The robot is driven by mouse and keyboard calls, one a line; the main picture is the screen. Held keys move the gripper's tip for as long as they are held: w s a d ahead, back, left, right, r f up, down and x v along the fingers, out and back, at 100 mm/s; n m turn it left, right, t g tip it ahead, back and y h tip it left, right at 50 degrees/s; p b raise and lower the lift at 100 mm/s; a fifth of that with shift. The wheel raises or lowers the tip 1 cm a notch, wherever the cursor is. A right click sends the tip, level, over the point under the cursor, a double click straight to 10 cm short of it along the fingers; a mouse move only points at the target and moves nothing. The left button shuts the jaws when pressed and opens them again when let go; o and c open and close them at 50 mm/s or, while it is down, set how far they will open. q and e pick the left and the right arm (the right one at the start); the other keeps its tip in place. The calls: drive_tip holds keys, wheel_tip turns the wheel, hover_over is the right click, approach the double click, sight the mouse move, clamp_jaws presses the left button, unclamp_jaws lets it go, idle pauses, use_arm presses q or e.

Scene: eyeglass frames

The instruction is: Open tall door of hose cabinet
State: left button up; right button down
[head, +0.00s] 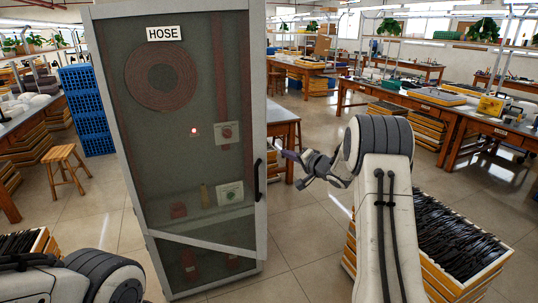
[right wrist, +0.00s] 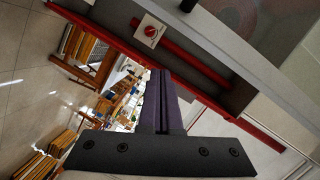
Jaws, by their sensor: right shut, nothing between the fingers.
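The hose cabinet's tall door (head: 188,150) has dark tinted glass, a grey frame and a HOSE sign. Its black upright handle (head: 257,181) is on the right side. In the right wrist view the door's grey frame (right wrist: 235,75) crosses the upper right. A valve plate (right wrist: 150,31) and red pipe show untinted past its edge, so the door appears ajar. My right gripper (head: 286,153) is shut and empty, just right of the handle and apart from it in the head view. Its closed purple fingers show in the wrist view (right wrist: 162,75). My left gripper is out of view.
A crate of dark eyeglass frames (head: 450,235) stands beside my right arm. A wooden stool (head: 67,165) and blue crates (head: 87,110) are left of the cabinet. Workbenches (head: 440,98) stand behind on the right. Tiled floor is clear just right of the cabinet.

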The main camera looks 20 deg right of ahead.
drive_tip(key=w+a+f+m+g+y+p, duration=0.1)
drive_tip(key=w+a+f+y+p, duration=0.1)
drive_tip(key=a+y+p, duration=0.3)
drive_tip(key=shift+a+y, duration=0.2)
drive_tip(key=shift+y, duration=0.5)
idle(0.5)
drive_tip(key=shift+a+f, duration=0.1)
